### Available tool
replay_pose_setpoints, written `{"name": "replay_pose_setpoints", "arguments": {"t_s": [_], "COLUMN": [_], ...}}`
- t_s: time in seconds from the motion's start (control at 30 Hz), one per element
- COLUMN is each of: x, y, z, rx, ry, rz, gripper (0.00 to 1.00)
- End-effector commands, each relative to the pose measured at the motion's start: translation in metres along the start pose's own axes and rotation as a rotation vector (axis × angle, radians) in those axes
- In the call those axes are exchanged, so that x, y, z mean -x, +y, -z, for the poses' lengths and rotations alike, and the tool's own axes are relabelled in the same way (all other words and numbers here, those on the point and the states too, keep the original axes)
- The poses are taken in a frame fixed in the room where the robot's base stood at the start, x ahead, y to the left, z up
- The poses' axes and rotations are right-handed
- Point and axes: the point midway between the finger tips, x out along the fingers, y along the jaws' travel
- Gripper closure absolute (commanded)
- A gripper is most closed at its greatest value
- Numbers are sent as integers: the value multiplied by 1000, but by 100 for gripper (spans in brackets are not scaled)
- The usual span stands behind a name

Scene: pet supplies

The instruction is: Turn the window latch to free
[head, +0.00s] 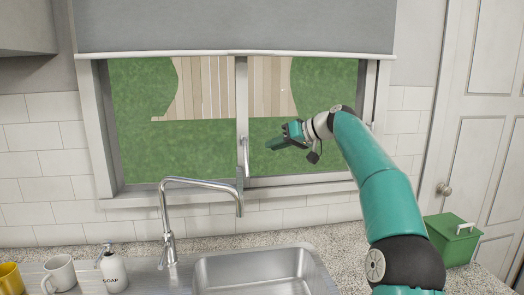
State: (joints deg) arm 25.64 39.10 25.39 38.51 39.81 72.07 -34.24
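The window (241,90) is a two-pane frame above the sink, with a white upright in the middle. A slim, pale upright handle (246,157) on that middle upright looks like the latch. My gripper (272,146) is in front of the right pane, a little right of the handle, pointing left towards it. A gap shows between them in the picture; depth is hard to judge. The fingers are small and seen from the side, so whether they are open or shut is unclear. No held object is visible.
A curved metal tap (168,205) rises in front of the window; its spout end is just below the handle. A sink (255,272) lies below. Mugs (60,272) and a soap bottle (113,268) stand left. A green box (453,240) is at right by a door (480,130).

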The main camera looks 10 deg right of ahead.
Motion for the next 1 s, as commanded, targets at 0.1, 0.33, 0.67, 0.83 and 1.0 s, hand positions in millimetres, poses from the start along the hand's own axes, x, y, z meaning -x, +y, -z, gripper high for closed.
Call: {"name": "replay_pose_setpoints", "arguments": {"t_s": [0.1, 0.33, 0.67, 0.83, 1.0], "x": [13, 17, 6, -7, -3], "y": [0, 0, -27, -74, -113], "z": [0, 0, -9, -41, -88], "rx": [0, 0, -2, -17, -36], "ry": [0, -1, -56, -168, -263], "rz": [1, 1, -32, -135, -260], "gripper": [80, 80, 100, 100, 100]}}
